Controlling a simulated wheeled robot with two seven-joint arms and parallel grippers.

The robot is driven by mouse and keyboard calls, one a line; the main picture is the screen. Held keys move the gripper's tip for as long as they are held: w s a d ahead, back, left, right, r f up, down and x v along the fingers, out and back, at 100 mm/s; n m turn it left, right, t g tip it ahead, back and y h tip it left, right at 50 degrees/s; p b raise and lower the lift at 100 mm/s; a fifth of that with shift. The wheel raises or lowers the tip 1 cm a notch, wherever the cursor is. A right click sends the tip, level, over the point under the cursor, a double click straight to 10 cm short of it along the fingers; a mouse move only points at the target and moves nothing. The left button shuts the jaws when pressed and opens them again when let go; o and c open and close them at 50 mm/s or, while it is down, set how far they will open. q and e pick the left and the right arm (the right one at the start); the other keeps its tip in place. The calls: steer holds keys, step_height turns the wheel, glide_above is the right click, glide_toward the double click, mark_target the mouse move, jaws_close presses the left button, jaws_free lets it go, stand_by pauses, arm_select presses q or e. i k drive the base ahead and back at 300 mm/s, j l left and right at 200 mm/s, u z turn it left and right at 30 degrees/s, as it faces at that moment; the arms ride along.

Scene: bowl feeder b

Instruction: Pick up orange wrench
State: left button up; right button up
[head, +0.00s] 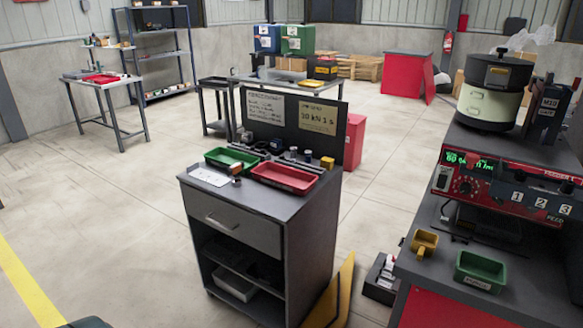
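I cannot make out an orange wrench for certain in the head view. A small orange-and-white item (236,168) sits on the dark cabinet top beside the green tray (231,159), too small to identify. A yellow-orange block (327,163) stands at the back right of that top, behind the red tray (284,178). Neither of my grippers is in view.
The dark cabinet (232,234) stands mid-floor, with a yellow panel (340,296) at its right side. Floor at left is clear.

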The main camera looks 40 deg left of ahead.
mark_target(236, 182)
steer(key=u, duration=1.65)
steer(key=i+u, duration=0.15)
steer(key=i, duration=0.7)
steer(key=i+l+u, duration=0.15)
steer(key=i, duration=0.7)
